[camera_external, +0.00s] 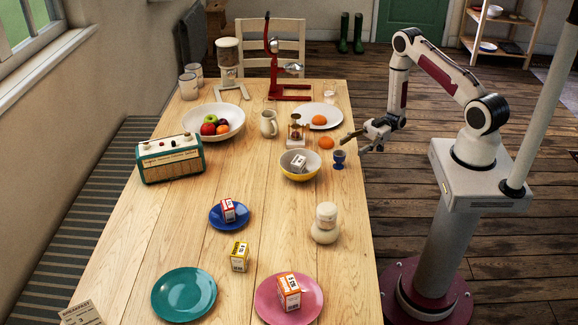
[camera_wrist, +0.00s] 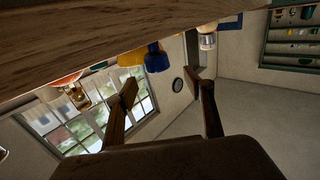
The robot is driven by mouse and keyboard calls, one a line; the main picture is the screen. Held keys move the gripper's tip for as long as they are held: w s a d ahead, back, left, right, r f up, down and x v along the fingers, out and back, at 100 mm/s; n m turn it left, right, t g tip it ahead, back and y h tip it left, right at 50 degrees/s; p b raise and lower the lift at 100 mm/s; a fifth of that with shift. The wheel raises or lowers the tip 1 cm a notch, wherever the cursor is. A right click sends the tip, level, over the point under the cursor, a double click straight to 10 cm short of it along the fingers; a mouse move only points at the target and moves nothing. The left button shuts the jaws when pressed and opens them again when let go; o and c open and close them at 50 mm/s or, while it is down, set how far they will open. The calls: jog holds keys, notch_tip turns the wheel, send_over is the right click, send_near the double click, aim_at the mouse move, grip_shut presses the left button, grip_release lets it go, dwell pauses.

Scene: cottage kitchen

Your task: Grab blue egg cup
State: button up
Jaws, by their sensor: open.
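The blue egg cup (camera_external: 339,159) stands upright on the right edge of the wooden table, just right of the yellow-and-white bowl (camera_external: 301,173). My gripper (camera_external: 354,144) is open and empty at the table's right edge, close to the egg cup and slightly up and right of it in the external view. I cannot tell whether they touch, but the cup is not between the fingers. In the wrist view the table appears upside down along the top. The blue egg cup (camera_wrist: 155,57) shows there above the gap between my open fingers (camera_wrist: 168,84).
A cream jar (camera_external: 325,224) stands nearer the camera. The table edge (camera_external: 368,205) right of the cup is clear.

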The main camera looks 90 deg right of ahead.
aim_at(340, 154)
jog(key=shift+w+a, duration=0.1)
jog(key=shift+x, duration=1.15)
jog(key=shift+w, duration=0.1)
jog(key=shift+x, duration=2.55)
jog(key=shift+w+f, duration=0.1)
jog(key=shift+f, duration=0.05)
jog(key=c, duration=1.2)
